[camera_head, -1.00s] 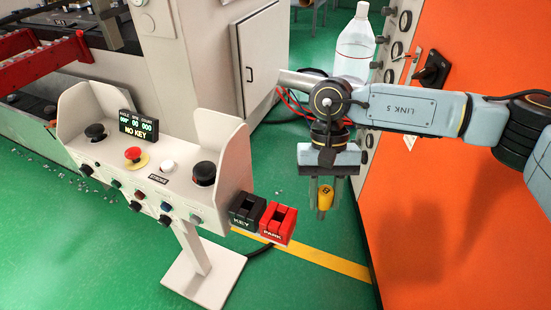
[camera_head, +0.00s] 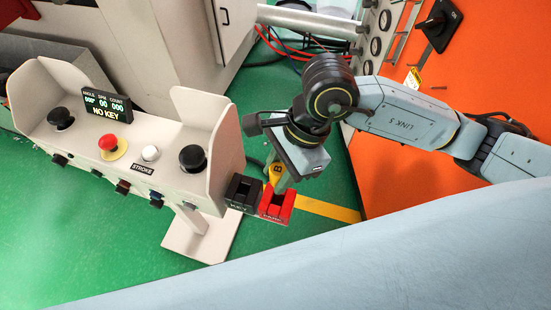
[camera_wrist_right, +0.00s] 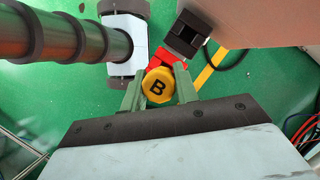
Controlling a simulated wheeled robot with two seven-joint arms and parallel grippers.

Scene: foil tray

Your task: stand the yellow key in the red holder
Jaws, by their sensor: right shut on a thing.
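The yellow key (camera_head: 275,171), with a round head marked B, is held between the fingers of my right gripper (camera_head: 279,180). The wrist view shows the key's head (camera_wrist_right: 157,87) from above, with a green finger on each side. The red holder (camera_head: 277,207) is just below the key in the head view, and its red edge (camera_wrist_right: 166,57) shows beside the key's head in the wrist view. The key's lower end is hidden, so I cannot tell if it is in the holder's slot. My left gripper is out of view.
A black holder (camera_head: 243,191) marked KEY stands left of the red one, both beside the pale control console (camera_head: 215,140). The console's display (camera_head: 101,104) reads NO KEY. An orange cabinet (camera_head: 400,160) stands to the right. Green floor (camera_head: 90,250) is open below.

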